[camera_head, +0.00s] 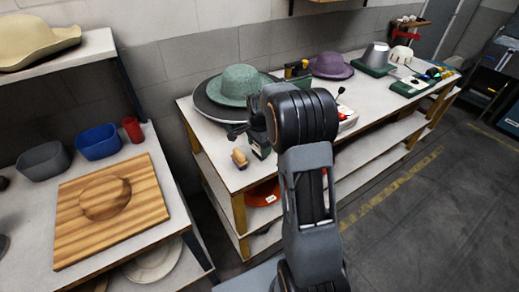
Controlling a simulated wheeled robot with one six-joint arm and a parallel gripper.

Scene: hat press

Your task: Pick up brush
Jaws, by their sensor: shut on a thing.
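The brush (239,158), small with a tan wooden body and a darker lower edge, is at the near left part of the long white workbench (215,150). My gripper (248,146) is over this front left end of the bench, right at the brush, and is shut on it. The arm hides part of the gripper and the bench behind it. I cannot tell whether the brush touches the bench top or is just above it.
A green hat (240,86) on a dark round base stands close behind my gripper. A purple hat (330,66), a grey cone-like block (376,55) and green-based devices stand farther right. A wooden board (148,205) and blue bin (98,141) are on the left table.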

